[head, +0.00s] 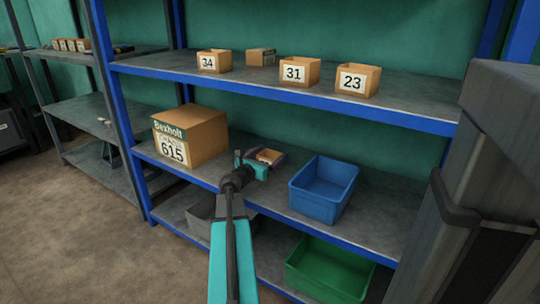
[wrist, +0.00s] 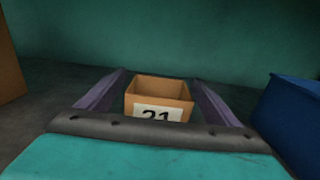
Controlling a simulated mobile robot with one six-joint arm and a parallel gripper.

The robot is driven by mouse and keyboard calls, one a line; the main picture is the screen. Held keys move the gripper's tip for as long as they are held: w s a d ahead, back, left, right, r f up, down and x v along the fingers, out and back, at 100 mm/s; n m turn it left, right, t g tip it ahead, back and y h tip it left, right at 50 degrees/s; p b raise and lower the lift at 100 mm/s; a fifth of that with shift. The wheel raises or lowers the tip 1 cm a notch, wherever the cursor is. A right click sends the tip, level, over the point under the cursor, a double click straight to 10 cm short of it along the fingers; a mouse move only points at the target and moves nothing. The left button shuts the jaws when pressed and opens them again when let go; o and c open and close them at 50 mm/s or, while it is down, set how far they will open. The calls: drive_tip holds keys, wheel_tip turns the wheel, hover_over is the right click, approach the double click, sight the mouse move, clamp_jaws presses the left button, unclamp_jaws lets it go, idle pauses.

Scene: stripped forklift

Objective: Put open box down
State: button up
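The open box is a small brown cardboard box with a white label reading 21 (wrist: 160,97). In the head view the same box (head: 268,156) is on or just above the middle shelf, between the large carton and the blue bin. My gripper (wrist: 160,76) has its two dark fingers on either side of the box. A narrow gap shows between the left finger and the box, and the right finger lies close to it. The fingers look open around the box. The box's underside is hidden behind my gripper's palm, so contact with the shelf cannot be seen.
A large carton marked 615 (head: 190,136) stands to the left on the middle shelf (head: 380,205). A blue bin (head: 322,190) stands close on the right. Boxes marked 34 (head: 214,61), 31 (head: 299,72) and 23 (head: 358,80) stand on the shelf above. A green bin (head: 328,270) is below.

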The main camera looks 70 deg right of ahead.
idle(0.3)
drive_tip(key=shift+r, duration=0.2)
drive_tip(key=shift+p+v, duration=1.75)
drive_tip(key=shift+v, duration=4.25)
